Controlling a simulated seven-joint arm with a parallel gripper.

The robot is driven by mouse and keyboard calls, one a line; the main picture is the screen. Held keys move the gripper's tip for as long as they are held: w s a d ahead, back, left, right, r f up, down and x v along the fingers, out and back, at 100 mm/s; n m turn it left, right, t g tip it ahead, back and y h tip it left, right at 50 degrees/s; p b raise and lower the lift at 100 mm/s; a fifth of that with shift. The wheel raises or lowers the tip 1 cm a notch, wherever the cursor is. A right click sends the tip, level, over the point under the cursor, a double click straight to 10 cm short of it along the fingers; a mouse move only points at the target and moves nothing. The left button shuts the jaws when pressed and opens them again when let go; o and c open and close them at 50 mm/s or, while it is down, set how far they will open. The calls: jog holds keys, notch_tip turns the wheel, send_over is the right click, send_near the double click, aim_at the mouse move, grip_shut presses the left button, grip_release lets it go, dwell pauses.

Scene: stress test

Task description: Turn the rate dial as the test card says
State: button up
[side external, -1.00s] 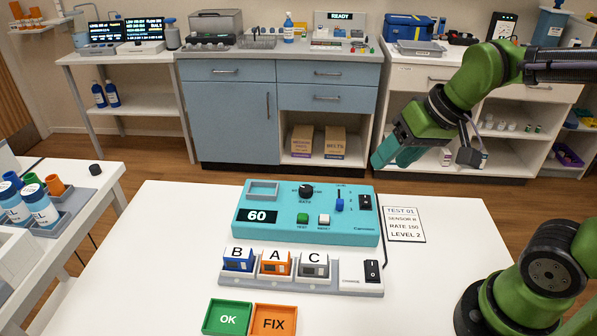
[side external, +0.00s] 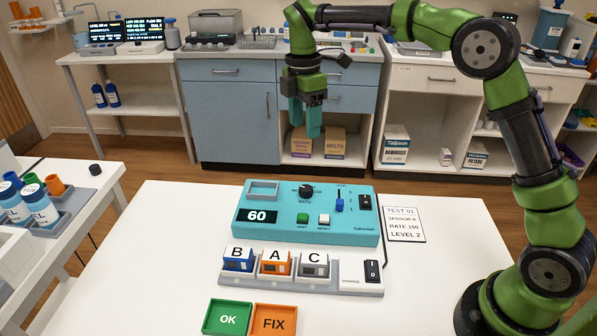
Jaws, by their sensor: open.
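The rate dial (side external: 306,191) is a black round knob on the top of the teal tester (side external: 290,232). The tester's display (side external: 258,217) reads 60. The test card (side external: 404,224) lies to the right of the tester and reads TEST 01, SENSOR B, RATE 150, LEVEL 2; the small print is slightly blurred. My gripper (side external: 304,128) points down with its teal fingers apart. It is empty and appears above the dial in the picture, well clear of it.
On the tester are a green test button (side external: 302,218), a white reset button (side external: 323,220), a blue level slider (side external: 339,204) and a black switch (side external: 365,202). A charger rack (side external: 330,286) holds sensors B, A and C. Green OK (side external: 228,319) and orange FIX (side external: 274,320) trays lie in front.

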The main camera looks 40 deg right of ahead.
aim_at(306, 188)
jog(key=f, duration=1.6)
jog(key=shift+s+a+f, duration=0.1)
jog(key=shift+s+f, duration=0.25)
jog(key=shift+s, duration=0.05)
jog(key=c, duration=1)
jog(key=shift+c, duration=0.2)
